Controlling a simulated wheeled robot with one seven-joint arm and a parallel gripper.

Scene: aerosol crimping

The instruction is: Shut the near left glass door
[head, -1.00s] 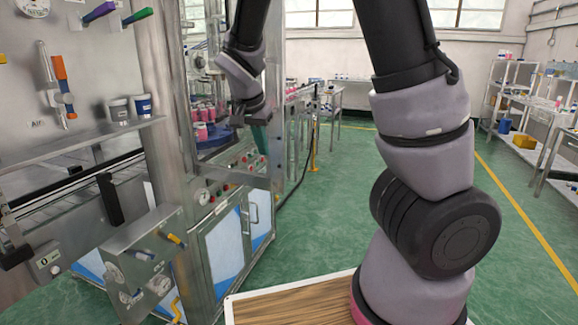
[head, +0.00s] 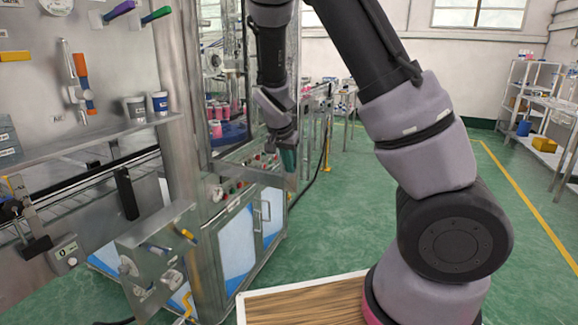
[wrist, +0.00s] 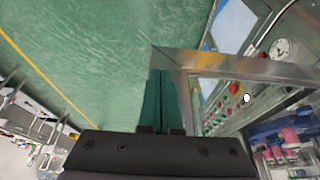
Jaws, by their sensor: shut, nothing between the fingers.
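The glass door is a clear pane in a metal frame on the near side of the machine enclosure. Its metal frame (wrist: 240,66) crosses the wrist view, with a corner just beyond my fingertips. Red buttons and a gauge show beside and through it. My gripper (wrist: 160,75) has its teal fingers together, empty, beside that frame corner. I cannot tell whether they touch it. In the head view my gripper (head: 288,160) hangs at the enclosure's right side, in front of the panel. The door's exact angle is hard to read because the glass is clear and my arm covers part of it.
Pink cans (head: 217,129) stand inside the enclosure. A cabinet with blue-and-white doors (head: 237,243) is below. A metal box with knobs (head: 150,265) juts out at the near left. Green floor (head: 360,215) is open to the right, with shelves (head: 525,85) beyond.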

